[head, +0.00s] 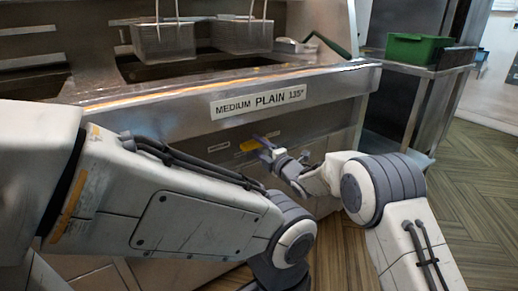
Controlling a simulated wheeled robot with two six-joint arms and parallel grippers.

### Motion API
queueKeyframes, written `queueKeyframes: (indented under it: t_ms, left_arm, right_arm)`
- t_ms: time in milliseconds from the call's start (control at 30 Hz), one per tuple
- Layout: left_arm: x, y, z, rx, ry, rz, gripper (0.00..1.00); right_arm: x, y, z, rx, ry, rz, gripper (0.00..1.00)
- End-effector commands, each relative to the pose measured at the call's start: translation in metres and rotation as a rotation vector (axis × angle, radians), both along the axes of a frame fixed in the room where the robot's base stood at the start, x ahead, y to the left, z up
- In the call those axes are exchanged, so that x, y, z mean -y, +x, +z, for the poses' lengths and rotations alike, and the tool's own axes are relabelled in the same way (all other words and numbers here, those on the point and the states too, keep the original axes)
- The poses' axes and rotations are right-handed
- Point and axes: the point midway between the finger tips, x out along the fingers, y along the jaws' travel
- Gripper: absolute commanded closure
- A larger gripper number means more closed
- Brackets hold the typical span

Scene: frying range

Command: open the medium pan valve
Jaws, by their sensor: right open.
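The gripper partly covers that end of the handle. My left arm crosses the lower left of the view, and its gripper is not in view.
The steel fryer (165,122) fills the back, with two wire baskets (163,42) (242,35) hanging above its pans. A green bin (413,48) stands on a steel side table at right. The wood-patterned floor at right is clear.

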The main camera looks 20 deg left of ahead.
Motion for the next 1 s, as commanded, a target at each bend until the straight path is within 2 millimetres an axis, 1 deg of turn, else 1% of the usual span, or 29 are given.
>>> queueKeyframes:
  t_ms: [167, 267, 300, 333, 667, 867, 1000]
  left_arm:
    - [0.000, 0.000, 0.000, 0.000, 0.000, 0.000, 0.50]
    - [0.000, 0.000, 0.000, 0.000, 0.000, 0.000, 0.50]
    - [0.000, 0.000, 0.000, 0.000, 0.000, 0.000, 0.50]
    - [0.000, 0.000, 0.000, 0.000, 0.000, 0.000, 0.50]
    - [0.000, 0.000, 0.002, 0.000, 0.000, 0.000, 0.50]
    - [0.000, 0.000, 0.006, 0.000, 0.000, 0.000, 0.50]
    - [0.000, 0.000, 0.011, 0.000, 0.000, 0.000, 0.50]
  right_arm:
    - [0.000, 0.000, 0.000, 0.000, 0.000, 0.000, 0.43]
    - [0.000, 0.000, 0.000, 0.000, 0.000, 0.000, 0.77]
    - [0.000, 0.000, 0.000, 0.000, 0.000, 0.000, 0.92]
    - [0.000, 0.000, 0.000, 0.000, 0.000, 0.000, 1.00]
    - [0.001, 0.000, 0.000, -0.020, 0.015, -0.001, 1.00]
    - [0.001, 0.000, 0.001, -0.090, 0.068, -0.001, 1.00]
    - [0.001, 0.000, 0.001, -0.173, 0.133, -0.001, 1.00]
